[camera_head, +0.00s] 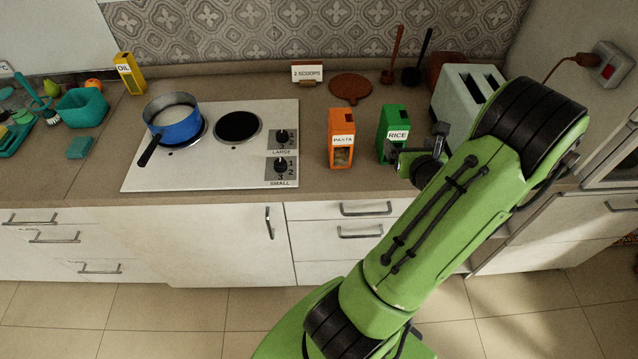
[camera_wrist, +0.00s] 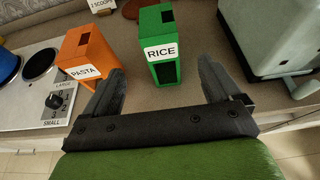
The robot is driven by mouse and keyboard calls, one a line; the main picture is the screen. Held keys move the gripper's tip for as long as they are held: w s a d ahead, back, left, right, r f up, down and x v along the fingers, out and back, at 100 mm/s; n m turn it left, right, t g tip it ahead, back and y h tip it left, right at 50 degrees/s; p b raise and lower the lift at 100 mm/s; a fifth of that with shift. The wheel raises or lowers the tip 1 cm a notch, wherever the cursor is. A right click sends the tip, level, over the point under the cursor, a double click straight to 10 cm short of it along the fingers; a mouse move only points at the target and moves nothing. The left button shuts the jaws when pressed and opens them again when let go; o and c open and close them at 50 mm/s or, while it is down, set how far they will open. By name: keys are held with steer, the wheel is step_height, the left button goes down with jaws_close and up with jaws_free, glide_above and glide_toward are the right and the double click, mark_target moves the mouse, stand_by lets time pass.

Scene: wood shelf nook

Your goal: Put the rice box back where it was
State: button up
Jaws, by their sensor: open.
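The green rice box (camera_head: 394,125) stands upright on the counter, to the right of the orange pasta box (camera_head: 341,140). In the wrist view the rice box (camera_wrist: 158,52) stands ahead of my gripper (camera_wrist: 160,85), roughly centred beyond the space between the fingers. My gripper (camera_head: 415,155) is open, with its two black fingers spread and nothing between them. The pasta box (camera_wrist: 88,58) is beyond the left finger. In the head view my gripper is close to the rice box's right side and hides part of it.
A toaster (camera_head: 463,95) stands right of the rice box; it also shows in the wrist view (camera_wrist: 270,35). A hob (camera_head: 215,165) with a blue pot (camera_head: 174,122) is at left. A "2 scoops" card (camera_head: 307,73) and brown round board (camera_head: 350,88) are behind. Counter between the boxes is clear.

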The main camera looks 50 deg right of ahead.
steer(key=w+a+r+n+y, duration=0.2)
steer(key=w+a+n+y, duration=0.3)
steer(key=w+a+n, duration=0.45)
steer(key=w+a+r+n+y, duration=0.35)
steer(key=w+a+n, duration=0.25)
steer(key=a+n, duration=0.6)
steer(key=s+a+r+n+g+y, duration=0.2)
steer(key=s+a+n, duration=0.1)
steer(key=a+n, duration=0.85)
steer(key=s+a+r+n+g, duration=0.1)
steer(key=s+a+r+n, duration=0.1)
steer(key=s+n, duration=0.3)
steer(key=s+a+r+n+g, duration=0.1)
steer(key=s+a+r+n, duration=0.1)
steer(key=s+a+n, duration=0.2)
steer(key=s+n+h, duration=0.1)
steer(key=n, duration=0.2)
steer(key=shift+s+a, duration=0.25)
steer(key=shift+s, duration=0.15)
